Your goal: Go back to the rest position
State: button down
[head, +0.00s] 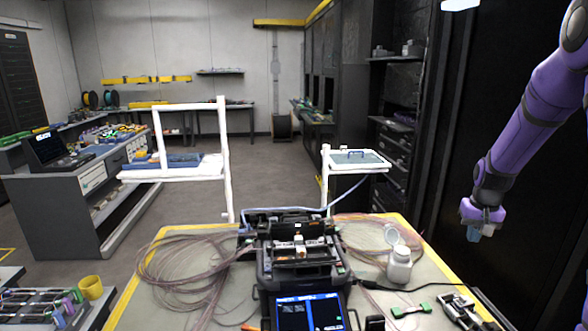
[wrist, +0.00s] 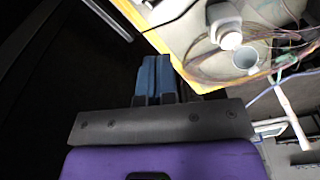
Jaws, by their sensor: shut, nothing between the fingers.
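My gripper (head: 479,232) hangs at the right of the head view, at the end of my purple arm. It is beyond the table's right edge and holds nothing. In the wrist view the blue fingers (wrist: 157,80) are together, pointing past the yellow table edge over dark floor. The black fusion splicer (head: 300,258) with its lit screen sits in the middle of the table (head: 425,262), well to the left of my gripper.
A white bottle (head: 399,265) with its round cap open stands right of the splicer. Coiled fibers (head: 185,262) lie on both sides. A green-ended tool (head: 411,310) lies at the front right. Dark cabinets (head: 455,130) stand behind my arm. A yellow cup (head: 91,288) is at left.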

jog(key=s+a+r+n+t, duration=0.1)
jog(key=s+a+r, duration=0.4)
jog(key=a+r, duration=0.3)
jog(key=s+a+r+n+t, duration=0.1)
jog(key=s+a+r, duration=0.5)
jog(key=r, duration=0.4)
jog(key=s+a+r+n+t, duration=0.1)
jog(key=s+a, duration=0.3)
jog(key=s, duration=0.5)
jog(key=s+a+r+n+t, duration=0.1)
jog(key=s+a+r, duration=0.3)
jog(key=s, duration=0.6)
jog(key=shift+s+a, duration=0.15)
jog(key=shift+a, duration=0.5)
